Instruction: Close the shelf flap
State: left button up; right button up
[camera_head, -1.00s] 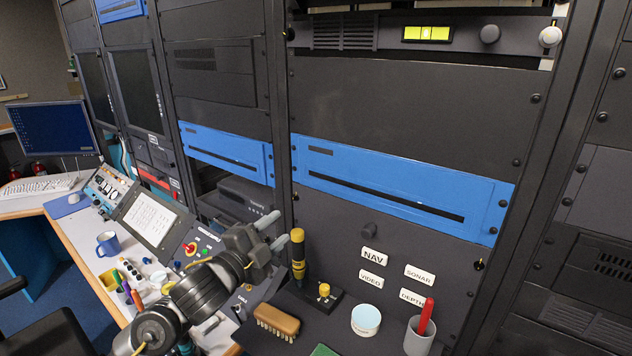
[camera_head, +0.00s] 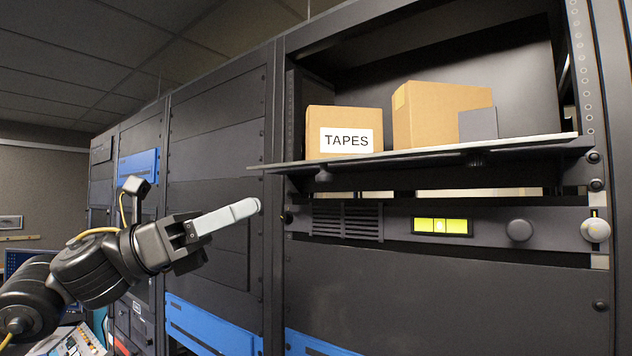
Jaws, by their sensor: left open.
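The shelf flap (camera_head: 430,153) is a dark panel with a pale edge. It is folded down and lies roughly level at the front of an open rack bay at the upper right. My left gripper (camera_head: 228,216) comes in from the left, below and left of the flap's left corner, apart from it. It is empty, and its fingers are seen edge-on, pointing right. My right gripper is not in view.
A cardboard box labelled TAPES (camera_head: 343,131) and a second cardboard box (camera_head: 440,112) stand in the bay behind the flap. A small grey block (camera_head: 478,124) stands before the second box. Below is a panel with a yellow-green display (camera_head: 440,226) and knobs.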

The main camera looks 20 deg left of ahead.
pick_arm(q)
jog(key=p+x, duration=0.6)
jog(key=x, duration=0.4)
jog(key=shift+w+d, duration=0.15)
jog(key=shift+w, duration=0.15)
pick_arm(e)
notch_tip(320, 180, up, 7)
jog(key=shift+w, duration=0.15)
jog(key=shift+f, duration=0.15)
pick_arm(q)
grip_shut()
